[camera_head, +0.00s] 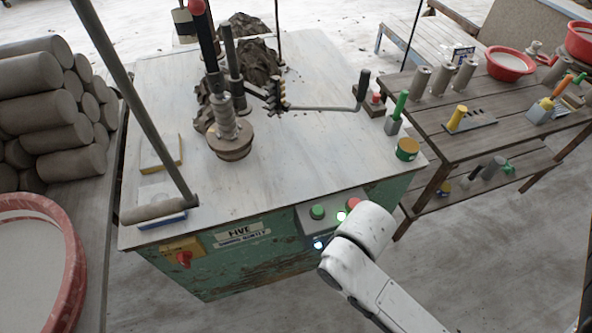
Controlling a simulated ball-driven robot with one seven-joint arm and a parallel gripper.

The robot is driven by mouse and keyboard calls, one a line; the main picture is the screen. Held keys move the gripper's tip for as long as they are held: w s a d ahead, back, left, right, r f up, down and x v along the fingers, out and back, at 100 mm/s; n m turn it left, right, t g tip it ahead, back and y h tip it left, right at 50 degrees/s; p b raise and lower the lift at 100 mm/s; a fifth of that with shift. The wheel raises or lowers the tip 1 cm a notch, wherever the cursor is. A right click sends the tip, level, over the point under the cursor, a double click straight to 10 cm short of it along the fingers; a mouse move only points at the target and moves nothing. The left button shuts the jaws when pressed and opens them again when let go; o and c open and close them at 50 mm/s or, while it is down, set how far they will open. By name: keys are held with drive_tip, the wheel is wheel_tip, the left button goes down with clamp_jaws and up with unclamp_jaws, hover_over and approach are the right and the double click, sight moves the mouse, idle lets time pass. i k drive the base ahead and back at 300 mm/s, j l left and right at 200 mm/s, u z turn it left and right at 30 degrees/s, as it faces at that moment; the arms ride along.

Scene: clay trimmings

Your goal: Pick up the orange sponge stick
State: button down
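A stick with an orange upper part (562,87) stands tilted on the wooden table at the right. Its lower part looks yellow, and a pale grey block is at its foot. It looks like the orange sponge stick, but it is small and I cannot make out its sponge. A yellow-topped piece (457,117) and a green-handled stick (399,105) on a grey block stand further left. My white arm rises from the bottom edge in front of the green machine, well left of and nearer than the orange stick. My gripper is not in view.
The green machine (240,262) with a pale top fills the middle; a metal rod and dark clay lumps stand on it. The wooden table (440,143) holds grey cylinders (442,78) and a red bowl (510,64). Clear floor (480,260) lies in front of it.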

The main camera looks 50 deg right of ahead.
sight(548, 104)
drive_tip(key=z, duration=2.7)
